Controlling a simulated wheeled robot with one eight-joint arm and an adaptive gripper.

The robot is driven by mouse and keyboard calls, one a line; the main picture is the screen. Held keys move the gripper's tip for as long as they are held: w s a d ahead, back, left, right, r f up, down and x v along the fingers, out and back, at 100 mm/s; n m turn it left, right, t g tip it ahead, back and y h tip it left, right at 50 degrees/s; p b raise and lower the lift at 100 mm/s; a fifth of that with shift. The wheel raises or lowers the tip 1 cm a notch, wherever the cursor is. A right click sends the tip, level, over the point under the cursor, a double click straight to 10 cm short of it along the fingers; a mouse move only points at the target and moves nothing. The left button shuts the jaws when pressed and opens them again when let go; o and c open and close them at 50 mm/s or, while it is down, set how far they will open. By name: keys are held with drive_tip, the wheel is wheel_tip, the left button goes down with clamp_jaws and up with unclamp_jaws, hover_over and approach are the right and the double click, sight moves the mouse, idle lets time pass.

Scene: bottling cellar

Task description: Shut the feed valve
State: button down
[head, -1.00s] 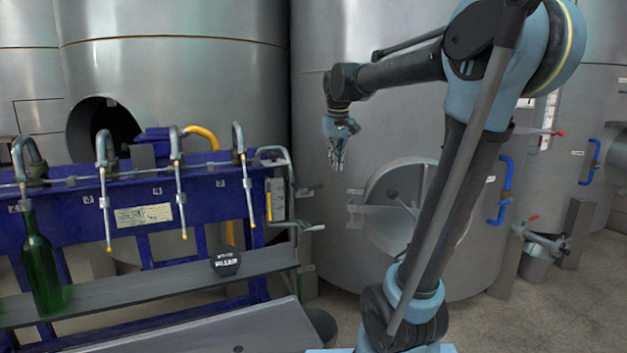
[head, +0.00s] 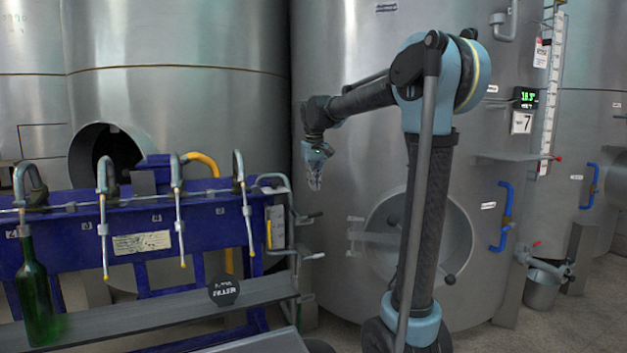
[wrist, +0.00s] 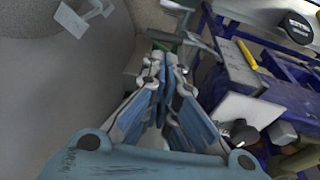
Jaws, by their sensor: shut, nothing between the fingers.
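My gripper (head: 314,181) points down in front of the big steel tank, just right of the blue filler's end. Its fingers are together and empty; they also show in the wrist view (wrist: 162,68). At the filler's right end a grey pipe (head: 283,190) bends down to grey fittings with a lever (head: 308,217) and a crank-like handle (head: 310,256) below. No label names the feed valve, so I cannot tell which fitting it is. My gripper is above the lever, apparently apart from it. In the wrist view, grey bars (wrist: 196,42) lie beyond the fingertips.
The blue filler (head: 150,225) has several spouts, a green bottle (head: 36,295) and a round black sign (head: 223,290). A round tank door (head: 395,235) is behind my arm. Blue tank handles (head: 503,215) and a bucket (head: 542,288) are at right.

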drive_tip(key=x, duration=0.9)
drive_tip(key=shift+f, duration=0.1)
drive_tip(key=shift+w+d+f, duration=0.1)
drive_tip(key=shift+d+f, duration=0.1)
drive_tip(key=shift+f, duration=0.35)
drive_tip(key=shift+d, duration=0.1)
